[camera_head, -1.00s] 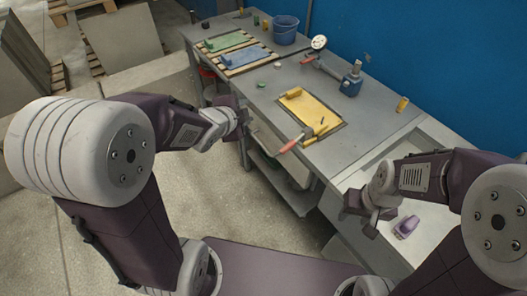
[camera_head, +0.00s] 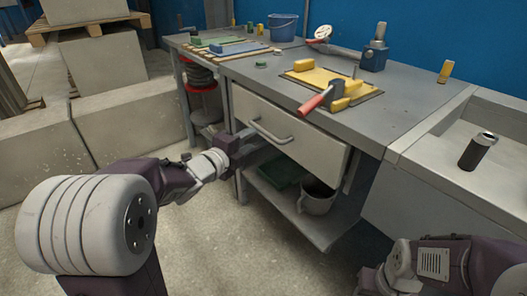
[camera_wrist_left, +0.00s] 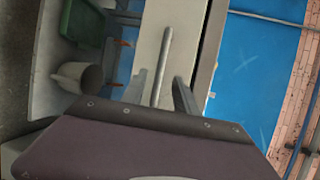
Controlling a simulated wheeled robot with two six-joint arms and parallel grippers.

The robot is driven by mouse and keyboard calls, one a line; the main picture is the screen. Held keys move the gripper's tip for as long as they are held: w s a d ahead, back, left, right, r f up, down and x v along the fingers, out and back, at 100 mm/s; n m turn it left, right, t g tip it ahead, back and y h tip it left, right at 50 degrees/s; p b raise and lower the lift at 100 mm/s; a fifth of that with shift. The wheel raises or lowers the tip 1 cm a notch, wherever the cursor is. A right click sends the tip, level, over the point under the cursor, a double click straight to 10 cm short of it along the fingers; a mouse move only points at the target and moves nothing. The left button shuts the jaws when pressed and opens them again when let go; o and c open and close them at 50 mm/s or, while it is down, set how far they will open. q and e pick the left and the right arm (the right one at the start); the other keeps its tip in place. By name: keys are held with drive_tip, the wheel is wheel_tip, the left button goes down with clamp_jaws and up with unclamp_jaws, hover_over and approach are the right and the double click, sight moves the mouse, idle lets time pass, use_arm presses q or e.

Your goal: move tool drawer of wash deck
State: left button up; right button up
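The tool drawer (camera_head: 290,135) is a pale grey front under the top of the wash deck (camera_head: 340,110), with a grey bar handle (camera_head: 268,133). My left gripper (camera_head: 258,140) is at the left part of this handle. In the left wrist view, the handle (camera_wrist_left: 163,60) runs between the two fingers of my left gripper (camera_wrist_left: 160,92), which are apart, with gaps visible beside the bar. I cannot tell whether a finger touches it. My right arm's wrist shows at the lower right of the head view; its fingertips are not visible.
A lower shelf (camera_head: 330,228) holds a green box (camera_head: 282,172) and a grey pot (camera_head: 316,198). A red-handled tool (camera_head: 316,101) overhangs the bench edge above the drawer. A sink (camera_head: 455,165) with a dark cylinder (camera_head: 478,150) is at right. The floor before the drawer is open.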

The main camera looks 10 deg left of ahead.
sight(262, 132)
use_arm(q)
drive_tip(key=b+x, duration=0.3)
drive_tip(key=x, duration=0.6)
drive_tip(key=shift+r, duration=0.1)
clamp_jaws()
idle(1.2)
